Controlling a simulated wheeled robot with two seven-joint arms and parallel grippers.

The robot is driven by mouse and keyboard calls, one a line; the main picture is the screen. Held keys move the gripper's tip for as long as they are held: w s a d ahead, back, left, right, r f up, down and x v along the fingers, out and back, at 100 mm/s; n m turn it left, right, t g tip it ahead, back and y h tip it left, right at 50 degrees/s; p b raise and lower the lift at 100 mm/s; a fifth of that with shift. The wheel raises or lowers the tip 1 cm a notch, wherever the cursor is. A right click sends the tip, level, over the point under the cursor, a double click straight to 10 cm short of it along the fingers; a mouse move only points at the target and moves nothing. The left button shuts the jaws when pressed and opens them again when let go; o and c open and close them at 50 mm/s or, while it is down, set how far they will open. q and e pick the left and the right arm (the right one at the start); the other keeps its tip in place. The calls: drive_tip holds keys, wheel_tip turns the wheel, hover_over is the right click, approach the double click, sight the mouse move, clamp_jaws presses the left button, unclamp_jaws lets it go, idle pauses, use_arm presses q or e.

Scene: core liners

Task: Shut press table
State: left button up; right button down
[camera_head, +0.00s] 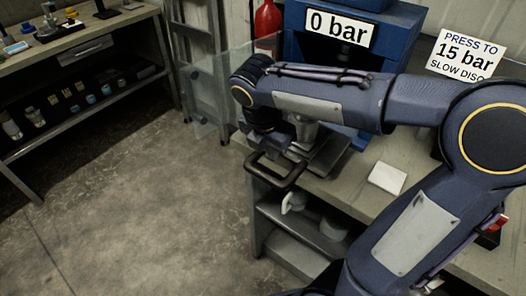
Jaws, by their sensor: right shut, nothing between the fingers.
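The blue press (305,35) stands at the back of the bench, with a sign reading "0 bar" (339,29) on its front. The press table, a flat grey metal slide (330,152), sticks out at the bench's front edge below the press. A dark loop handle (273,175) juts out at its front left. My right arm reaches across from the right and hides much of the press front. My right gripper (297,144) is shut and empty, pointing down just above and behind the handle; whether it touches anything is hidden. My left gripper is not in view.
A white square block (386,178) lies on the bench (345,190) right of the slide. A sign (465,52) reads "PRESS TO 15 bar". A clear panel (205,95) stands left of the press. Shelves (290,220) are below. The floor at left is clear.

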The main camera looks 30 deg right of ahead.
drive_tip(key=shift+w+d, duration=0.15)
drive_tip(key=shift+d, duration=0.2)
drive_tip(key=shift+d, duration=0.1)
drive_tip(key=w+d+p, duration=0.1)
drive_tip(key=d, duration=0.3)
drive_tip(key=w+d+p, duration=0.2)
drive_tip(key=d, duration=0.2)
drive_tip(key=w+d+p, duration=0.2)
drive_tip(key=d, duration=0.2)
drive_tip(key=shift+w+d+r, duration=0.1)
drive_tip(key=shift+d+r, duration=0.05)
drive_tip(key=shift+d, duration=0.05)
drive_tip(key=shift+w+d, duration=0.2)
drive_tip(key=shift+d, duration=0.25)
